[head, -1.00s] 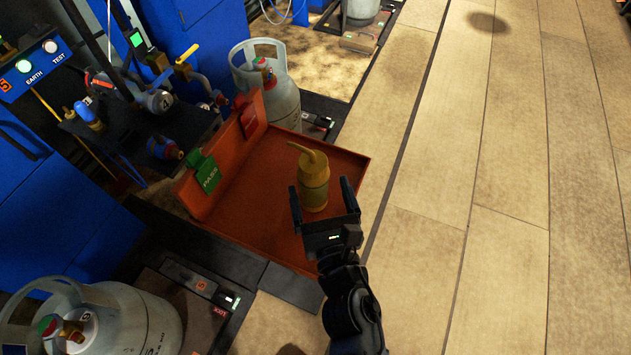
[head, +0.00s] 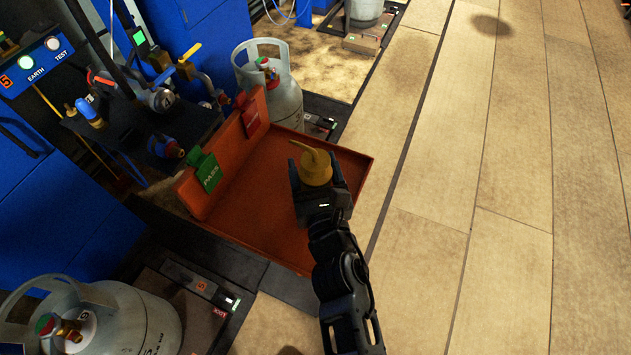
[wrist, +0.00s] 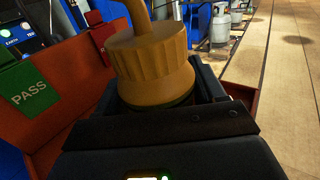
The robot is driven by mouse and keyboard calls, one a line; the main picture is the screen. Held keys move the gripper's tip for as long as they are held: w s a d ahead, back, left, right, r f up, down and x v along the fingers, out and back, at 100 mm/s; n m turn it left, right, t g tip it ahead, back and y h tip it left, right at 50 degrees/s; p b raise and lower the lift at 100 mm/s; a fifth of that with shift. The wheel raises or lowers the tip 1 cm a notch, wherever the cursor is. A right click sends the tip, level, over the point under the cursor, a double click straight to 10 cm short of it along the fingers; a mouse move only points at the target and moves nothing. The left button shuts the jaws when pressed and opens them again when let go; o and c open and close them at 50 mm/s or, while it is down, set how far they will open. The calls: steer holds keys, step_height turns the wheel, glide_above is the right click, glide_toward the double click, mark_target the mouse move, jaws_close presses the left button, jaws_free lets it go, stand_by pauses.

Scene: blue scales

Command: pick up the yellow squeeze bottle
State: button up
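The yellow squeeze bottle (head: 315,168) stands upright on the red-orange tray (head: 262,215). Its ribbed cap and bent spout show above my gripper (head: 316,180), which hides its lower body in the head view. My gripper's fingers are on either side of the bottle, just below the cap. In the wrist view the bottle (wrist: 152,60) fills most of the space between the fingers (wrist: 160,95). I cannot tell whether both fingers press on it.
A green PASS tag (head: 205,173) and a red tag (head: 251,117) hang on the tray's raised back wall. Grey gas cylinders (head: 275,90) (head: 130,318) stand beyond and at the near left. Open plank floor (head: 460,200) lies to the right.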

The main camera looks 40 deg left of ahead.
steer(key=c, duration=0.7)
steer(key=shift+c, duration=0.5)
steer(key=shift+r, duration=0.15)
